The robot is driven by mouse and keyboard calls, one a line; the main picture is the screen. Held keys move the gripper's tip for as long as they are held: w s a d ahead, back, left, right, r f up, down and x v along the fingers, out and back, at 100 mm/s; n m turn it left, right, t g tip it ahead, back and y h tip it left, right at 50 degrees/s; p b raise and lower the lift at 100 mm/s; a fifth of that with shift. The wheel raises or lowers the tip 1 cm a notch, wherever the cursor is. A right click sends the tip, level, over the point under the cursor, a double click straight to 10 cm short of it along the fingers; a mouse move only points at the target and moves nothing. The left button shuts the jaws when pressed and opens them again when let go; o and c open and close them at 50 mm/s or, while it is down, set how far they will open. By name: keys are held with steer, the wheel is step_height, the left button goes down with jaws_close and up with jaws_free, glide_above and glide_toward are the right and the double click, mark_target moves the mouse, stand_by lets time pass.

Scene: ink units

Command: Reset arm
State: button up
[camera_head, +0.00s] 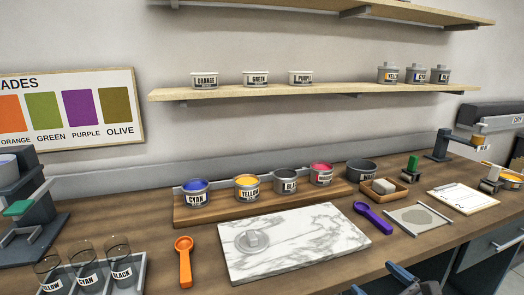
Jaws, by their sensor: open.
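My gripper (396,282) shows only in part, as dark blue-grey pieces at the bottom edge, right of centre. It is open, with nothing seen between its fingers. It is in front of the wooden counter (330,272), below and to the right of the white marble slab (310,247). The rest of my arm is out of the picture.
A wooden riser (240,215) holds open ink tins behind the slab. An orange scoop (184,262) lies left and a purple scoop (373,217) right. A clipboard (463,199) lies at right.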

steer(key=s+a+f+n+g+h, duration=0.1)
steer(key=s+f+n+h, duration=0.3)
steer(key=s, duration=0.8)
steer(key=s+f+n+g+h, duration=0.1)
steer(key=s+f+n, duration=0.5)
steer(key=s, duration=0.6)
steer(key=s+a+r+n, duration=0.2)
steer(key=s+r+n, duration=0.6)
steer(key=s, duration=0.3)
steer(key=s+a+r+n+t+h, duration=0.1)
steer(key=s+r+n, duration=0.7)
steer(key=s+n, duration=0.2)
steer(key=shift+s+a+r, duration=0.35)
steer(key=shift+s+r, duration=0.05)
steer(key=shift+s, duration=0.1)
